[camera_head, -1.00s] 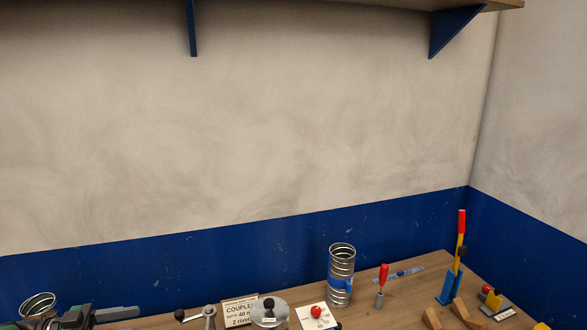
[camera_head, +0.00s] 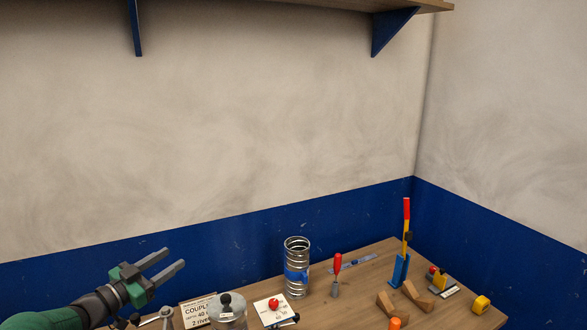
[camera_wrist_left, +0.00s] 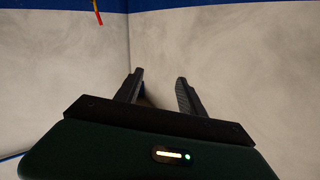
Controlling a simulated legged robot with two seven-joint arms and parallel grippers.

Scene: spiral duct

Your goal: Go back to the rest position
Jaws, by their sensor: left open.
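My left gripper (camera_head: 168,263) is at the lower left of the head view, raised in front of the blue wall band. Its two grey fingers are apart, with nothing between them. In the left wrist view the open fingers (camera_wrist_left: 160,90) show bare wall between and around them. My right gripper is not in view. A silver spiral duct piece (camera_head: 297,268) with a blue band stands upright on the wooden bench (camera_head: 350,292), to the right of the left gripper and apart from it.
A COUPLER sign (camera_head: 197,313), a round metal container (camera_head: 228,312) and a white card with a red knob (camera_head: 274,306) are at the front. A red-handled tool (camera_head: 337,270), a blue stand (camera_head: 400,270), wooden blocks (camera_head: 416,296) and a yellow item (camera_head: 481,304) lie further right. A shelf bracket (camera_head: 393,30) is overhead.

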